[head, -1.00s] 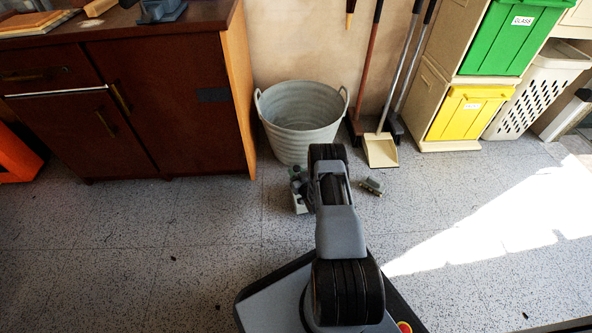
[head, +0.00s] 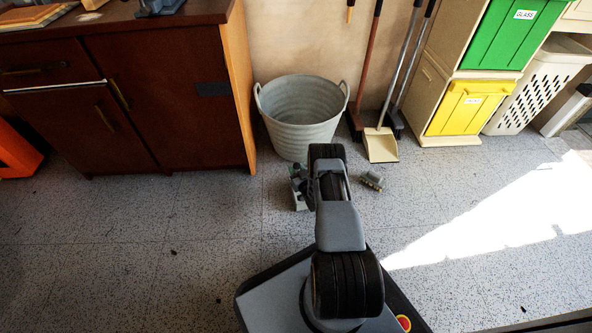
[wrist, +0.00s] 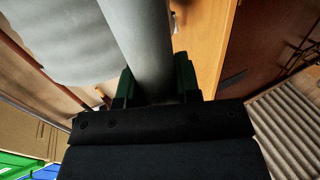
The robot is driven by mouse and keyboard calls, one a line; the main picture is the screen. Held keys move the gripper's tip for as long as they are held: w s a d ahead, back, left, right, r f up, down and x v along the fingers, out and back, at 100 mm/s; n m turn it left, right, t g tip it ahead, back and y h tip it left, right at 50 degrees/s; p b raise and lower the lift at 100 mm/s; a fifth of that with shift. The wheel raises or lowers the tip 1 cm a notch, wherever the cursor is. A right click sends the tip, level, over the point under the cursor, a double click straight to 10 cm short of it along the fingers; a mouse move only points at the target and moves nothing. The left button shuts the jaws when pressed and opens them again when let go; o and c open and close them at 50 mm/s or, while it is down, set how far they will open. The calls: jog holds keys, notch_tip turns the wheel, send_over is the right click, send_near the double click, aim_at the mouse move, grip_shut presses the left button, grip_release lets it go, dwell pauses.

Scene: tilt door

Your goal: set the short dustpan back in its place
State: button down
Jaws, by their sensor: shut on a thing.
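My gripper (wrist: 155,82) shows in the wrist view with its two dark green fingers closed on either side of a smooth grey handle-like length. I take this to be the short dustpan (wrist: 140,35); its pan cannot be made out. The held part runs away from the fingers to the top edge of the picture. In the head view my arm covers most of the gripper and what it holds. A cream dustpan (head: 381,146) with a long grey handle stands on the floor against the wall, right of the bucket.
A grey bucket (head: 300,118) stands beyond my arm, beside the brown cabinet (head: 160,110). Brooms (head: 367,75) lean by the wall. Green (head: 510,38) and yellow (head: 467,110) bins are at right. A small grey-green object (head: 372,180) is right of my arm.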

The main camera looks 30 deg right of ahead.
jog(key=shift+f, duration=0.3)
jog(key=shift+c, duration=2.1)
grip_release()
